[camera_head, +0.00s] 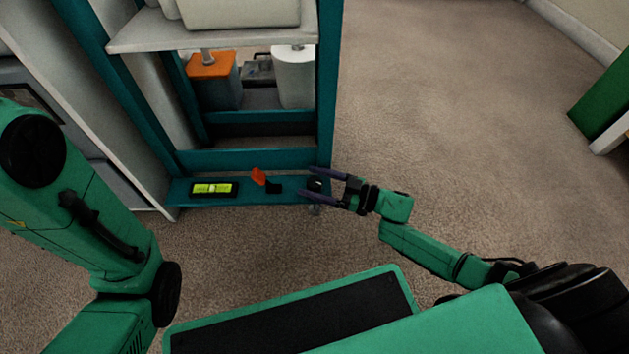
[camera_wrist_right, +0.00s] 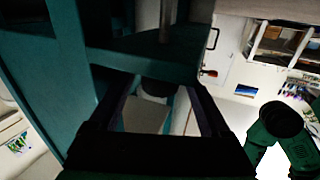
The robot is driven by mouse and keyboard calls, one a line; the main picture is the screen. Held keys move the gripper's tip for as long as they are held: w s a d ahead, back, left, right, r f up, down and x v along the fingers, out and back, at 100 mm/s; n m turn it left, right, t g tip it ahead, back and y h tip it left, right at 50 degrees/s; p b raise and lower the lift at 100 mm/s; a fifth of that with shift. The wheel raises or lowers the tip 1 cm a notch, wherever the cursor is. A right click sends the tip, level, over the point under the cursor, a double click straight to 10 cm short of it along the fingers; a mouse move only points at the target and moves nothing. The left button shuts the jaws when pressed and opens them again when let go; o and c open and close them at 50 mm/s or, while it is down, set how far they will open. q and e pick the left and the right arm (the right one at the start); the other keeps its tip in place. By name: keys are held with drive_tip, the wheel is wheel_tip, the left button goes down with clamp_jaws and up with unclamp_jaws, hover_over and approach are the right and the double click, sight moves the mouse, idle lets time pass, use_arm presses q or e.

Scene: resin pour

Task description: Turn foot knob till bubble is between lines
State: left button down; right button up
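The spirit level (camera_head: 213,188), a black block with a yellow-green vial, lies on the low teal ledge of the rack. Its bubble is too small to place against the lines. The dark foot knob (camera_head: 315,184) is at the ledge's right end, with a pale foot below. My right gripper (camera_head: 322,185) reaches in from the right, its two fingers apart on either side of the knob. In the right wrist view the dark knob (camera_wrist_right: 155,88) shows between the open fingers (camera_wrist_right: 160,112); contact cannot be told. My left arm is at the left; its gripper is out of view.
An orange container (camera_head: 212,82) and a white one (camera_head: 294,78) stand further in. The carpet (camera_head: 450,120) right of the rack is clear.

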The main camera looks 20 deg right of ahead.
drive_tip(key=shift+d, duration=0.1)
drive_tip(key=p+v, duration=0.5)
drive_tip(key=v, duration=0.9)
drive_tip(key=shift+s, duration=0.2)
drive_tip(key=shift+d, duration=0.1)
